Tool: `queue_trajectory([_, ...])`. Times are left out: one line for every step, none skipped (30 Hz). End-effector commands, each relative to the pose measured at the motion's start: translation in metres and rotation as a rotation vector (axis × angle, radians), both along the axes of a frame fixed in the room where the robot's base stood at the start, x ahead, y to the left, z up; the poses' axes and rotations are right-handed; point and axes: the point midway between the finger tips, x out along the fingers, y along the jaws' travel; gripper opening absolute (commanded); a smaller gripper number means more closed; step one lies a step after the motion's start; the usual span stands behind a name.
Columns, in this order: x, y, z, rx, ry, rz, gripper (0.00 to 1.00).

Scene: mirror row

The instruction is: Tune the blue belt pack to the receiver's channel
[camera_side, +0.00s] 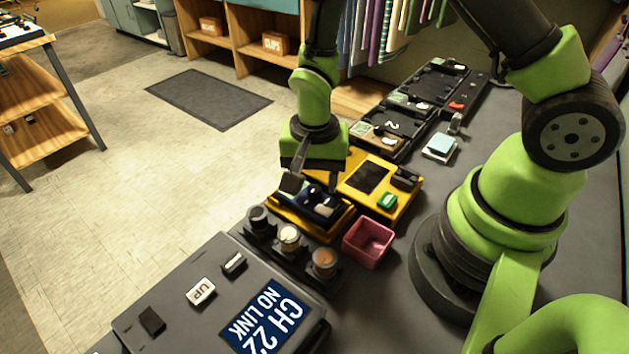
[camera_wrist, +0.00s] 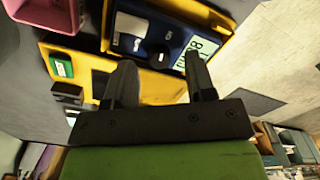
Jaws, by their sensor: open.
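The blue belt pack (camera_side: 318,206) lies in a yellow holder (camera_side: 322,232) in the side view. It also shows in the wrist view (camera_wrist: 152,38), with a dark round knob, a light patch and a pale display whose digits I cannot read fully. The dark receiver (camera_side: 180,290) at the lower left has a blue screen (camera_side: 265,320) reading "CH 22" and "NO LINK", and a white "UP" button (camera_side: 201,291). My gripper (camera_wrist: 161,72) is open and empty, its fingers apart at the pack's near edge in the wrist view. In the side view my gripper partly hides the pack.
A yellow unit (camera_side: 352,195) with a dark panel and green button (camera_side: 387,201) adjoins the holder. Round-topped posts (camera_side: 289,238) stand between receiver and pack. A pink bin (camera_side: 368,250) is to the right. Dark trays (camera_side: 400,125) line the bench behind; a pale block (camera_side: 441,146) sits beside them.

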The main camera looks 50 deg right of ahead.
Motion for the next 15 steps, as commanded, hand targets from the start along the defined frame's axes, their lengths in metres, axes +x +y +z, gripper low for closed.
queue_trajectory([-0.0004,-0.0001,-0.0056,0.000,0.002,0.000,0.50])
queue_trajectory([-0.0003,-0.0001,-0.0077,0.000,0.002,0.000,0.50])
queue_trajectory([-0.0002,-0.0001,-0.0101,-0.001,0.001,0.000,0.50])
queue_trajectory([-0.0002,-0.0001,-0.0115,0.000,0.000,0.000,0.50])
queue_trajectory([-0.0002,-0.0001,-0.0126,0.000,0.000,0.000,0.50])
queue_trajectory([-0.0002,-0.0001,-0.0134,0.000,0.000,0.000,0.50])
queue_trajectory([-0.0001,0.0000,-0.0138,0.000,0.000,0.000,0.50])
queue_trajectory([-0.0001,0.0000,-0.0140,0.001,-0.001,0.000,0.50])
queue_trajectory([0.0000,0.0000,-0.0140,0.001,-0.001,0.000,0.50])
queue_trajectory([0.0000,0.0000,-0.0140,0.001,-0.001,0.000,0.50])
queue_trajectory([0.0001,-0.0001,-0.0139,0.000,-0.001,0.000,0.50])
queue_trajectory([0.0001,-0.0001,-0.0138,0.000,-0.001,0.000,0.50])
queue_trajectory([0.0001,-0.0001,-0.0138,0.001,-0.001,0.000,0.50])
queue_trajectory([0.0000,0.0000,-0.0138,0.001,-0.001,0.000,0.48])
queue_trajectory([0.0000,0.0000,-0.0138,0.001,-0.001,0.000,0.39])
